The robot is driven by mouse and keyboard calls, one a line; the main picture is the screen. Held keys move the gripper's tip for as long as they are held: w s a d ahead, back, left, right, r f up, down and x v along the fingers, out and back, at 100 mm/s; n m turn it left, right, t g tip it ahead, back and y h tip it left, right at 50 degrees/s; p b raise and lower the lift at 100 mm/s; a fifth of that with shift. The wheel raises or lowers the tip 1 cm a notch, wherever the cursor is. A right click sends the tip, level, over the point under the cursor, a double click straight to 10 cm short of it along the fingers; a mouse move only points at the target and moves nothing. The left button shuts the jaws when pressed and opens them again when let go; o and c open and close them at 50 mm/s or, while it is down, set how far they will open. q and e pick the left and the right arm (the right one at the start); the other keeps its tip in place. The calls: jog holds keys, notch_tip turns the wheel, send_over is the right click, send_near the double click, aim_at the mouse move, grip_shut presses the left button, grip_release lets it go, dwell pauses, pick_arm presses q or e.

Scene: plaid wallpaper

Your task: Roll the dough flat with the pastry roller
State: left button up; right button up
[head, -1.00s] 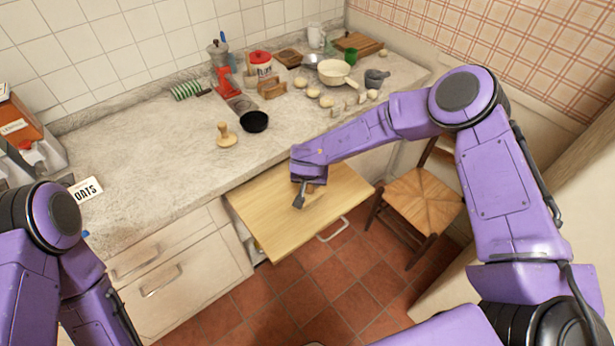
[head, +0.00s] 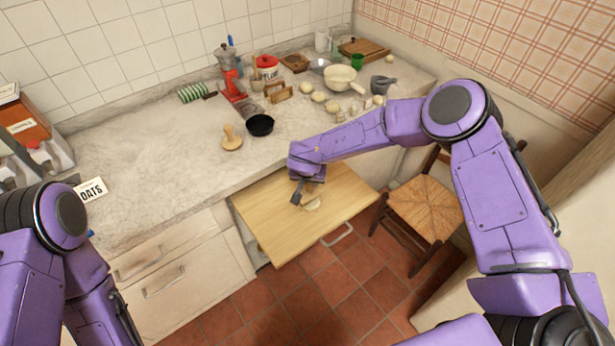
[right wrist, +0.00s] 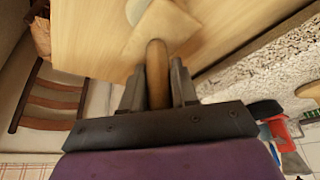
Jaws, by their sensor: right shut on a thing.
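The dough (head: 312,203) is a pale round piece on the light wooden pull-out board (head: 265,228). My right gripper (head: 300,190) is low over the board, close to the dough. In the right wrist view, my right gripper (right wrist: 157,88) is shut on the brown wooden handle of the pastry roller (right wrist: 158,28). The roller's paler, wider end points away from the fingers toward the board. A pale edge of the dough (right wrist: 135,10) shows just beyond it. I cannot tell whether roller and dough touch. Only my left arm shows at the left; its gripper is out of the picture.
The counter behind holds a wooden press (head: 231,140), a black bowl (head: 260,125), a red grinder (head: 231,80), a cream pan (head: 341,78) and several pale balls. A chair (head: 425,208) stands right of the board. An OATS packet (head: 91,190) lies at the left.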

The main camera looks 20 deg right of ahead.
jog(key=shift+s+d, duration=0.3)
jog(key=shift+s, duration=0.5)
jog(key=shift+s+d, duration=0.3)
jog(key=shift+s, duration=0.5)
notch_tip(320, 180, up, 7)
